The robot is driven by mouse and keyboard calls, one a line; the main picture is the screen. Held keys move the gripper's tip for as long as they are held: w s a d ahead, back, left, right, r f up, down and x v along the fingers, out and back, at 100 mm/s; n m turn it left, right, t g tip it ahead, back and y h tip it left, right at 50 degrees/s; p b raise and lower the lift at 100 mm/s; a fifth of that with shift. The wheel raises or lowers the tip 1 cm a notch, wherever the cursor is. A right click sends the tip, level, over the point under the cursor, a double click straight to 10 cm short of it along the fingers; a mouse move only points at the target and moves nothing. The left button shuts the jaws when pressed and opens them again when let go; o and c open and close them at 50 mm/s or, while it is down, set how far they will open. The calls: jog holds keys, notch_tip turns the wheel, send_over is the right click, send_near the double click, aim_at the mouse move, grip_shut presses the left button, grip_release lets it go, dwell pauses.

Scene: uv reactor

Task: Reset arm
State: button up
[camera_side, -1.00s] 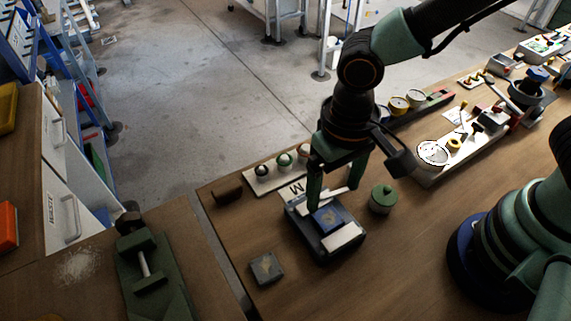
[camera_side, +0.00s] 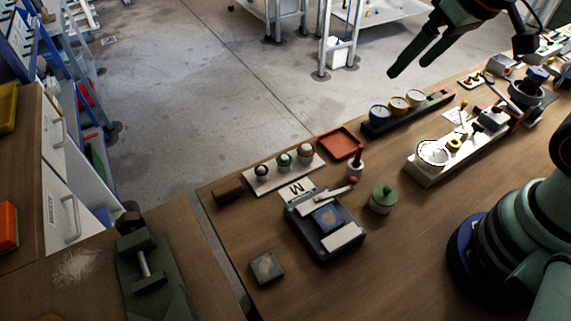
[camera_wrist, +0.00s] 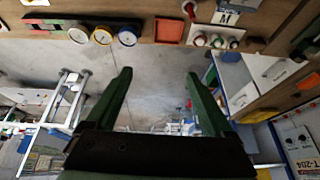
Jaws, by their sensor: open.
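My gripper (camera_side: 414,62) is raised high in the upper right of the side view, with its two green fingers apart and nothing between them. In the wrist view my gripper (camera_wrist: 158,75) is also open and empty, with floor showing between the fingers. In the side view a dark tray device (camera_side: 318,245) stands on the wooden bench, well below and left of my gripper. A blue block (camera_side: 330,217) and pale pieces, one a white bar (camera_side: 342,238), lie on the device.
On the bench are a green lidded jar (camera_side: 383,199), an orange tray (camera_side: 341,143), a rack with three gauges (camera_side: 399,105), a white strip with small jars (camera_side: 284,168), and a dark square block (camera_side: 266,267). A green vise (camera_side: 146,262) stands at left. Air around my gripper looks clear.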

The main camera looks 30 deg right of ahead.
jog(key=d, duration=0.2)
jog(key=shift+s+d+r+t, duration=0.2)
jog(key=shift+d+r+t, duration=0.1)
jog(key=shift+d+r, duration=0.1)
